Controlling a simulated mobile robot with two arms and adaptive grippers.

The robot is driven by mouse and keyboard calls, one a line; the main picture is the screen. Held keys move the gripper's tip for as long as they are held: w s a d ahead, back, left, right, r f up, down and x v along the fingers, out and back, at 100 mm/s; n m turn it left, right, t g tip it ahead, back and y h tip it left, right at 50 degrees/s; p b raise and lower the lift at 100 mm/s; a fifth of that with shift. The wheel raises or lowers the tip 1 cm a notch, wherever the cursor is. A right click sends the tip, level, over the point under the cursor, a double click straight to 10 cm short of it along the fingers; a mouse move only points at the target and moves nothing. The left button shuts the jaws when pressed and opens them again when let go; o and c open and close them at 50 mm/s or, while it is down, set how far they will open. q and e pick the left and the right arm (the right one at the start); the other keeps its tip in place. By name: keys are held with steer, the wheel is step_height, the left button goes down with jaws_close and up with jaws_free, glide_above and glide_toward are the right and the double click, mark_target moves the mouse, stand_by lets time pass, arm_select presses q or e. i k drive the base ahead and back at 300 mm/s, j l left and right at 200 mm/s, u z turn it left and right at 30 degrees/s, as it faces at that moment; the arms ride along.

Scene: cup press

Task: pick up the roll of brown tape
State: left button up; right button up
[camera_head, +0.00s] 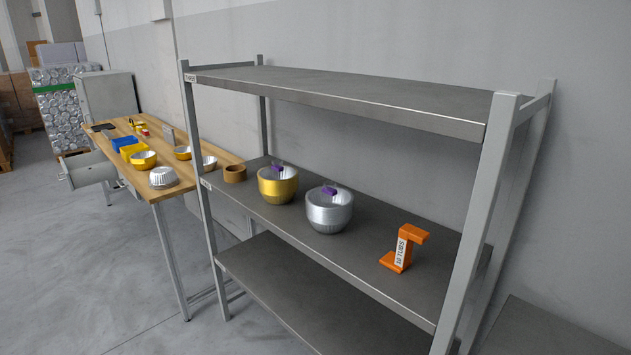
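The roll of brown tape (235,174) sits on the middle shelf, at its left end, close to the left front post of the rack. It is a low brown ring with its opening facing up. A gold bowl (278,185) stands just to its right. Neither of my grippers shows in the head view.
A silver bowl (329,209) and an orange bracket-shaped object (404,248) stand farther right on the middle shelf (370,235). Purple items lie in both bowls. The rack's posts (202,190) and top shelf (350,95) frame the space. A wooden table (222,158) with bowls and bins stands at left.

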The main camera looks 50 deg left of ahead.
mark_target(237, 172)
steer(key=u, duration=2.05)
steer(key=i+j+z, duration=0.15)
steer(key=i, duration=0.3)
steer(key=i+j+z, duration=0.1)
steer(key=i, duration=0.35)
